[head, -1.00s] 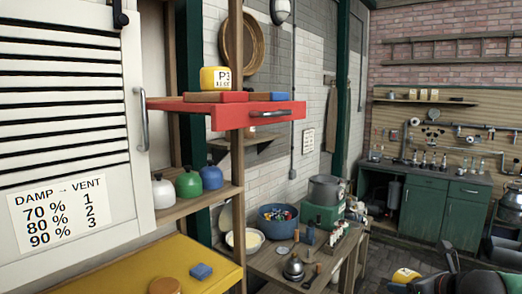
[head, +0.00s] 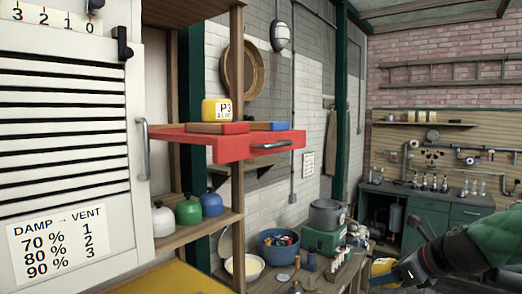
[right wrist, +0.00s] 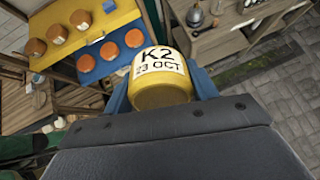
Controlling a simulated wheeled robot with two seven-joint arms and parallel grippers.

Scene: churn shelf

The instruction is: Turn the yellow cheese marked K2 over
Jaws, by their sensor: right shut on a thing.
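The yellow cheese marked K2 (right wrist: 162,82) is between the blue fingers of my right gripper (right wrist: 160,95) in the right wrist view. Its label reads "K2 23 OCT" and faces the wrist camera. My right gripper (head: 392,272) is shut on this cheese, held in the air; in the head view the yellow of the cheese (head: 381,267) shows at the lower right. Another yellow cheese, marked P3 (head: 217,109), sits on the red pulled-out drawer (head: 230,148). My left gripper is in neither view.
A white louvred door (head: 70,140) stands at the left. Round orange-brown cheeses lie on yellow and blue shelf boards (right wrist: 88,62). A workbench with a blue tub (head: 279,247) and a grey pot (head: 326,213) stands beyond. Open floor (right wrist: 270,75) lies at the right.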

